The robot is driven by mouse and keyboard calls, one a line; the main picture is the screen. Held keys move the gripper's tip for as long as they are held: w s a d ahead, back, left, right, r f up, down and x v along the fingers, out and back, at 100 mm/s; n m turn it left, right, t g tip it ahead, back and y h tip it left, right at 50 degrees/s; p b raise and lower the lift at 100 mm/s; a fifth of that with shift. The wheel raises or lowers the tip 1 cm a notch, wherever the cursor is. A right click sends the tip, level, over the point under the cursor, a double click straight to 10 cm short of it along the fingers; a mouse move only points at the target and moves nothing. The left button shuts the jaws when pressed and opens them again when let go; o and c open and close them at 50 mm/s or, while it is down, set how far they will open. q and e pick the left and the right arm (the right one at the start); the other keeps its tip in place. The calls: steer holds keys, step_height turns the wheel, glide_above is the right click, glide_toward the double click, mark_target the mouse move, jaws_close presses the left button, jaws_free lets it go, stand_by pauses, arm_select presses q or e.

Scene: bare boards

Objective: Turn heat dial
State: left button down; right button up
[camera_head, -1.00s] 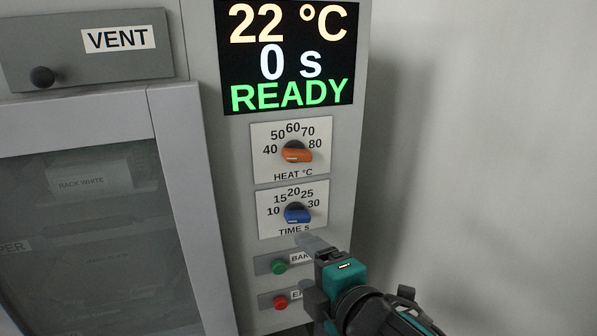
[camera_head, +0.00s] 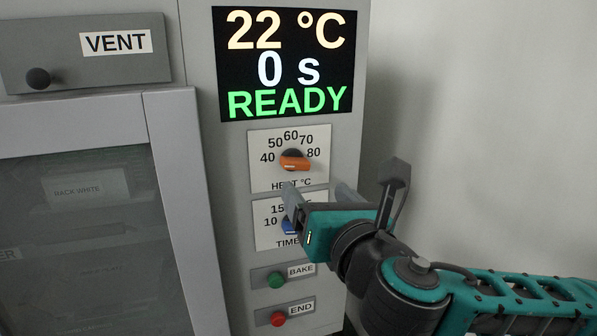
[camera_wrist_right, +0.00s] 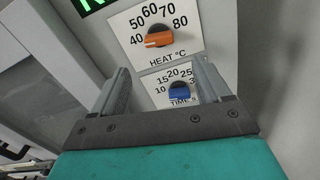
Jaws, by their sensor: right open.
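The orange heat dial (camera_head: 294,161) sits on a white plate under a scale marked 40 to 80. It also shows in the right wrist view (camera_wrist_right: 159,37), ahead of the fingers. My right gripper (camera_head: 318,192) is open and empty, just below the heat dial and in front of the blue time dial. In the right wrist view its two fingers (camera_wrist_right: 160,80) stand apart, with the blue time dial (camera_wrist_right: 180,92) seen between them. In the head view the time dial (camera_head: 288,226) is mostly hidden by the gripper. My left gripper is not in view.
The display (camera_head: 285,62) reads 22 °C, 0 s, READY. Below the dials are a green BAKE button (camera_head: 276,280) and a red END button (camera_head: 278,319). A VENT panel with a black knob (camera_head: 38,78) and a glass door (camera_head: 80,230) are at left. The right side is plain wall.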

mark_target(297, 170)
steer(key=x, duration=0.9)
steer(key=shift+w, duration=0.2)
steer(key=shift+c, duration=0.2)
steer(key=c, duration=1)
